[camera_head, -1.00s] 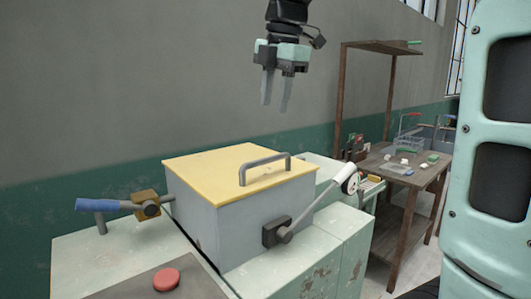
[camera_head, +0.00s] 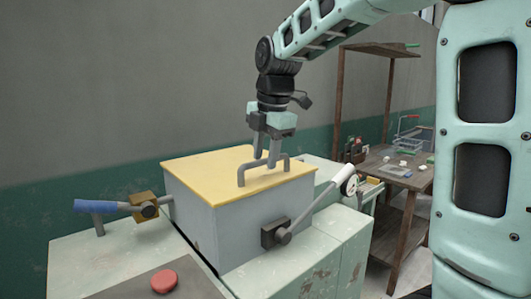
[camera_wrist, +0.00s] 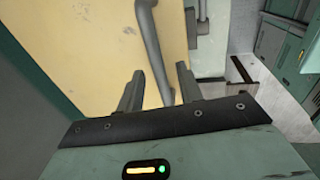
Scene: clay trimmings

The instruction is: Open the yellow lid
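The yellow lid (camera_head: 210,172) lies flat and closed on a grey box (camera_head: 240,222). A grey bar handle (camera_head: 283,168) stands on top of it. My gripper (camera_head: 264,163) points down at the handle from above. In the wrist view the lid (camera_wrist: 85,45) fills the left, and the handle (camera_wrist: 151,40) runs down between the two fingers of my gripper (camera_wrist: 158,90). The fingers are apart, with gaps on both sides of the bar. Whether either finger touches the bar cannot be told.
A blue-handled lever (camera_head: 110,206) is at the box's left, and a white-handled lever (camera_head: 322,198) is on its front right. A red button (camera_head: 164,281) sits in front. A wooden shelf (camera_head: 397,180) with small items stands at right. The wall is behind.

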